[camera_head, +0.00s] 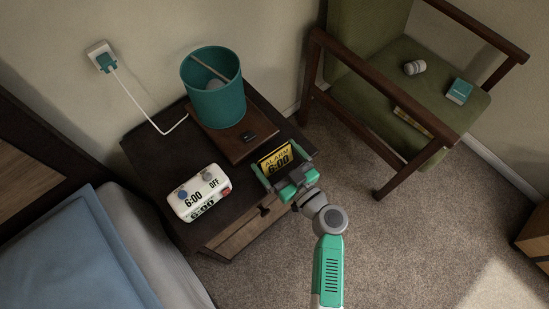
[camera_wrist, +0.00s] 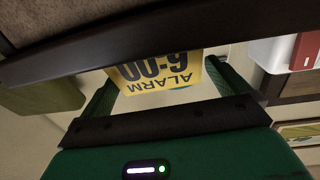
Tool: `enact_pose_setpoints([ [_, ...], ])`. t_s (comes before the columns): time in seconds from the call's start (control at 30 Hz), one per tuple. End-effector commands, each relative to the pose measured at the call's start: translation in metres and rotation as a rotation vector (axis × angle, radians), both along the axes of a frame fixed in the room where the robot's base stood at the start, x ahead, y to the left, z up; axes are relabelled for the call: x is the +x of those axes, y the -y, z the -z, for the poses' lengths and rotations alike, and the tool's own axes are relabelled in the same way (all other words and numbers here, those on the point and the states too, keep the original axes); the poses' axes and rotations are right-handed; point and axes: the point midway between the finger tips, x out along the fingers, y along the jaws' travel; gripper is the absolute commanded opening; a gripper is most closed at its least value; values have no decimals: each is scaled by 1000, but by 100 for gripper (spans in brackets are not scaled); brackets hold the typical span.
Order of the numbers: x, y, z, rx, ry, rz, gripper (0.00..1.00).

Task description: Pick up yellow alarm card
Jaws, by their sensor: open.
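The yellow alarm card (camera_head: 275,160), with black "ALARM 6:00" lettering, is at the right front edge of the dark nightstand (camera_head: 150,150). It also shows upside down in the wrist view (camera_wrist: 160,72), partly cut off by a dark edge. My green gripper (camera_head: 282,163) is open at the card, with one finger on each side of it. In the wrist view gaps show between the card and both fingers. I cannot tell what the card rests on, as its lower part is hidden.
A white alarm clock (camera_head: 201,192) stands left of the card. A green armchair (camera_head: 360,95) stands at right, a bed (camera_head: 75,260) at lower left. Carpet lies open at lower right.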

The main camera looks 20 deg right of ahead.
Motion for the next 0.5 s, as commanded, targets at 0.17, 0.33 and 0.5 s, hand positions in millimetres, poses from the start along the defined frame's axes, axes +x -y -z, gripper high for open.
enact_pose_setpoints([
  [0.17, 27, -4, 0, -1, 1, 0, 100],
  [0.33, 31, -6, -1, 0, 0, 0, 100],
  [0.5, 31, -5, -1, -1, 0, 0, 84],
])
